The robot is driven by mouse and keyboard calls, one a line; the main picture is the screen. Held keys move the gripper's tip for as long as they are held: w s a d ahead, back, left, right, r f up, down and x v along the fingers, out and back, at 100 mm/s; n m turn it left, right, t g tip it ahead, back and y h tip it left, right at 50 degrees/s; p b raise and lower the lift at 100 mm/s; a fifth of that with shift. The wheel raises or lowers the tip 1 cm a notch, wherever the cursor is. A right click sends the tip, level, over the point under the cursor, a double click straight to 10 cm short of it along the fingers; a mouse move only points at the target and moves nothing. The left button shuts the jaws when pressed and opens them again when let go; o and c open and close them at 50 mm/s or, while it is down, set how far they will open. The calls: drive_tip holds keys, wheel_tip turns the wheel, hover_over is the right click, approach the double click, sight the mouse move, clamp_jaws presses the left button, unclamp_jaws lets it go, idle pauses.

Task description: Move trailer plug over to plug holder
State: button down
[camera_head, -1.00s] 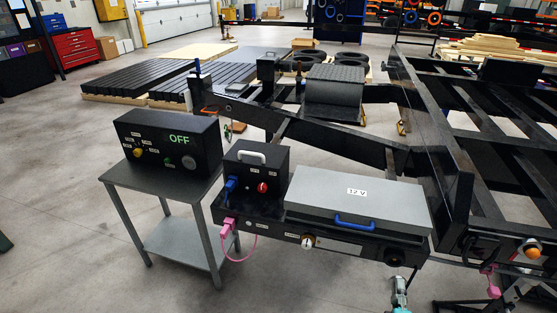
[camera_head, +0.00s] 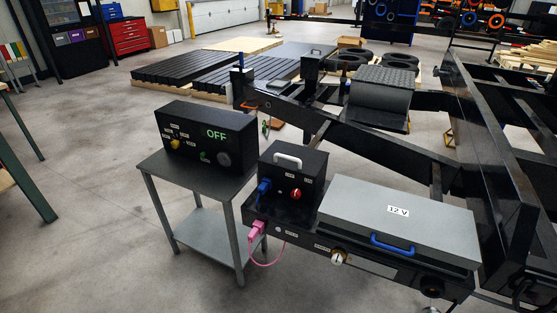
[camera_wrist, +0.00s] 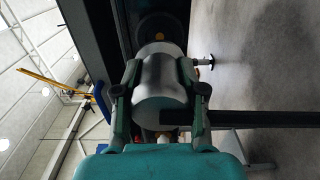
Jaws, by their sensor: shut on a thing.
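In the wrist view, my gripper (camera_wrist: 160,70) is shut on a pale grey cylinder with a dark band, which looks like the trailer plug (camera_wrist: 162,103). One finger lies on each side of it. A dark round fitting (camera_wrist: 160,24) shows just beyond the plug's far end; whether they touch cannot be told. In the head view, a black round socket (camera_head: 432,285) sits on the front of the trailer's black beam, below the grey 12 V box (camera_head: 400,220). I cannot tell for sure which fitting is the plug holder. The plug is not clearly visible in the head view.
A black control box (camera_head: 205,137) reading OFF stands on a grey side table (camera_head: 190,168) at left. Open floor lies at the lower left.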

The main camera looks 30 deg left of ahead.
drive_tip(key=shift+w+a, duration=0.2)
drive_tip(key=shift+w, duration=1.25)
drive_tip(key=shift+w+a, duration=0.15)
drive_tip(key=shift+w, duration=1.25)
drive_tip(key=shift+w+a, duration=0.1)
drive_tip(key=shift+w, duration=0.5)
drive_tip(key=c, duration=0.6)
unclamp_jaws()
drive_tip(key=s, duration=0.4)
drive_tip(key=s+d, duration=0.1)
drive_tip(key=s, duration=0.7)
drive_tip(key=shift+d, duration=0.2)
